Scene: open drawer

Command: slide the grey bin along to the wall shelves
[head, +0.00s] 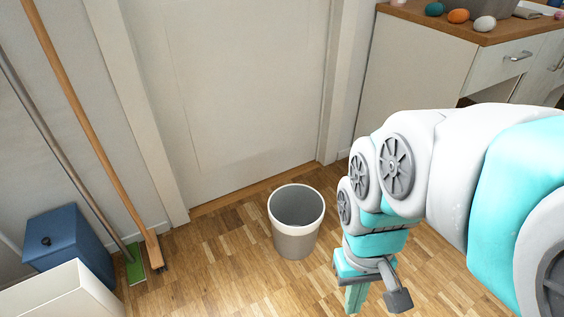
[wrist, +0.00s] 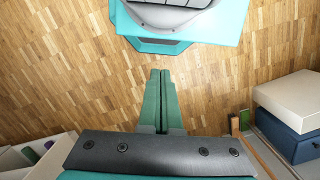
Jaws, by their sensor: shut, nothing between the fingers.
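The grey bin (head: 291,240) with a pale rim stands upright on the wood floor in the head view, in front of the closed door. It looks empty inside. My gripper (head: 355,300) points down to the right of the bin and apart from it. In the wrist view my gripper's (wrist: 160,74) two green fingers lie together, shut, with bare floor beyond the tips. I cannot make out the bin in the wrist view, nor wall shelves in either view.
A blue box (head: 66,236), a white box (head: 62,294) and a broom (head: 135,268) stand at the left. A counter (head: 410,75) with a drawer and colored eggs is at the right. Floor (head: 225,265) around the bin is clear; the door (head: 235,90) is behind it.

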